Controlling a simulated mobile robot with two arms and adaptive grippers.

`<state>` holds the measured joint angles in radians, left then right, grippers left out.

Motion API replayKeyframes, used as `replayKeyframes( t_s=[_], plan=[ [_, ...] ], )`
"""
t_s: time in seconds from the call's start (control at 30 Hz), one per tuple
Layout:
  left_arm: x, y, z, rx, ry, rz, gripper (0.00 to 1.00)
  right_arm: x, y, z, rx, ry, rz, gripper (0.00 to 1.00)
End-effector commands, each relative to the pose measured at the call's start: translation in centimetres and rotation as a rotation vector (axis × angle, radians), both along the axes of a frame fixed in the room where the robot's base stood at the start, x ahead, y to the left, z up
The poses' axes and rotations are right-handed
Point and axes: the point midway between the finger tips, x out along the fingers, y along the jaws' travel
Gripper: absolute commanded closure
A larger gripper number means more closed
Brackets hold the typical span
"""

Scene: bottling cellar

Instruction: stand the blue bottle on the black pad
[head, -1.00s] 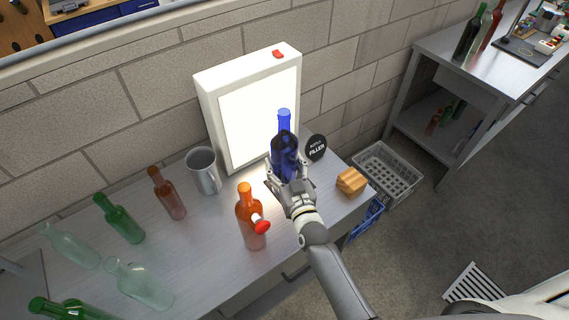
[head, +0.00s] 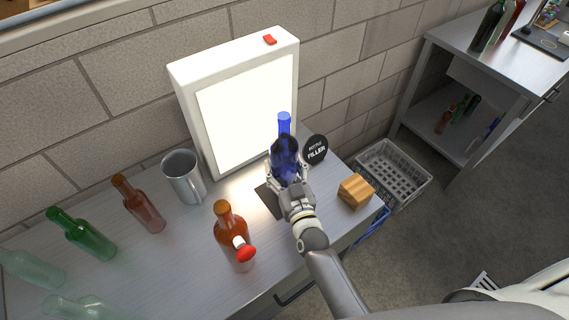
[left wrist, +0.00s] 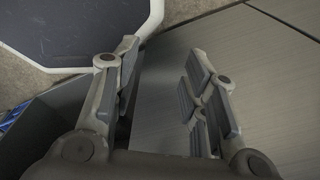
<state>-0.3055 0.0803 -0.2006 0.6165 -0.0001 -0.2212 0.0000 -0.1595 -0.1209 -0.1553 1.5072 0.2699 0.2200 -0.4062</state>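The blue bottle (head: 284,160) is upright in my right gripper (head: 287,182), in front of the lit white panel. The fingers are closed around its lower body. The black pad (head: 267,200) lies flat on the bench, partly hidden behind the gripper. The bottle's base is hidden by the fingers, so I cannot tell whether it touches the pad or hangs above it. My left gripper (left wrist: 160,98) is not in the head view. In the left wrist view its fingers are apart with nothing between them, only grey surface beyond.
An orange bottle (head: 230,232) with a red-ended part stands left of my right arm. A metal mug (head: 184,178) and the light box (head: 187,95) stand behind.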

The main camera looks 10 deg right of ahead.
Motion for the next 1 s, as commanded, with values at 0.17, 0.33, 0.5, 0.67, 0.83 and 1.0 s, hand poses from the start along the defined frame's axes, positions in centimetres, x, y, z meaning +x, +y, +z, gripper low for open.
replayKeyframes(
  t_s=[0.17, 0.33, 0.5, 0.67, 0.83, 1.0],
  plan=[
    [0.3, 0.0, -1.6, 0.0, -0.004, 0.0, 0.6, -0.3, 0.2, -1.3, 0.001, -0.013, -0.003, 1.0],
    [1.0, 0.0, -1.3, -0.001, -0.014, 0.0, 0.6, -0.4, 0.2, -1.1, 0.001, -0.012, -0.003, 1.0],
    [0.8, 0.0, -1.5, -0.001, -0.013, 0.001, 0.6, -0.4, 0.2, -1.3, 0.001, -0.012, -0.003, 1.0],
    [0.7, 0.0, -1.5, 0.0, -0.011, 0.001, 0.6, -0.5, 0.2, -1.9, 0.0, 0.0, -0.001, 0.25],
    [0.7, 0.0, -1.5, 0.0, -0.011, 0.001, 0.6, -0.5, 0.2, -1.9, -0.001, 0.0, -0.001, 0.15],
    [0.7, 0.0, -1.5, 0.0, -0.011, 0.001, 0.6, -0.5, 0.2, -1.9, -0.001, 0.0, -0.001, 0.15]
  ],
)
